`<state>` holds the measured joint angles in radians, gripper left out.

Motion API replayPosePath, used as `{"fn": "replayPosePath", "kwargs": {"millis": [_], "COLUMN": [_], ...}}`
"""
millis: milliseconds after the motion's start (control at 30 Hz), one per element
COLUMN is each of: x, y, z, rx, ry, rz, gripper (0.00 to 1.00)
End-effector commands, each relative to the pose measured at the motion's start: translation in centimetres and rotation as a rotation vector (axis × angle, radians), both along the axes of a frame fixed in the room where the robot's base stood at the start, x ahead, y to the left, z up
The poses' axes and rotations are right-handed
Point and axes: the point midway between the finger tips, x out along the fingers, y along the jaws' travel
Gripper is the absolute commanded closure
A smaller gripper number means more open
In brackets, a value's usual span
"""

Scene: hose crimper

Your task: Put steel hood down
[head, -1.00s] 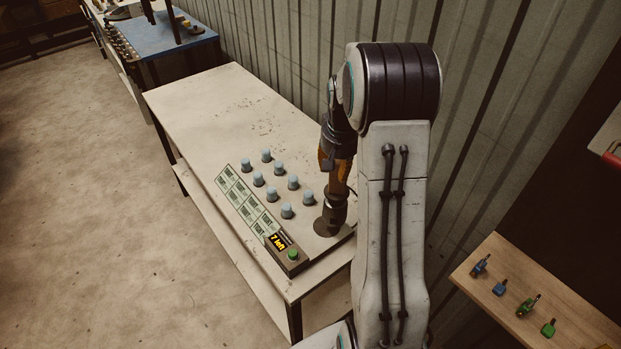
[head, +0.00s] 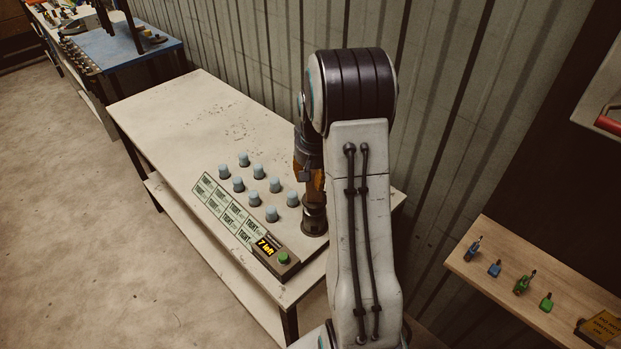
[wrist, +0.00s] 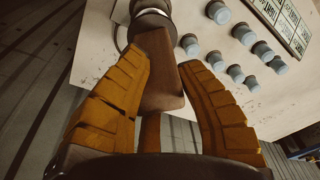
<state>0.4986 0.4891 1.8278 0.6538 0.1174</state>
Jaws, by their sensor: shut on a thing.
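My gripper (head: 312,178) hangs down over the near right corner of the bench. In the head view the hood (head: 314,218) is upright, low at the bench top beside the grey caps. I cannot tell whether its lower edge touches the bench. My arm hides part of the bench behind it.
Several grey caps (head: 255,199) stand in rows on the bench (head: 180,120). Printed cards (head: 225,209) and a "7 left" counter box (head: 277,257) with a green button line the front edge. The bench's far part is clear. A corrugated wall (head: 250,70) runs behind.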

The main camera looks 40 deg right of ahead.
Motion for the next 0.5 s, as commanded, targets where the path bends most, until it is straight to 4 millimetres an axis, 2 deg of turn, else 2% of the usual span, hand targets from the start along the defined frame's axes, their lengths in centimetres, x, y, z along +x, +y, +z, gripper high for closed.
{"fn": "replayPosePath", "kwargs": {"millis": [233,267,500], "x": [0.05,0.0,-0.01], "y": [-0.01,0.01,0.03], "z": [-0.21,-0.2,-0.16], "rx": [-0.001,0.0,0.001], "ry": [-0.002,0.0,0.001], "rz": [-0.001,-0.001,-0.001], "gripper": [1.0,0.64,0.44]}}
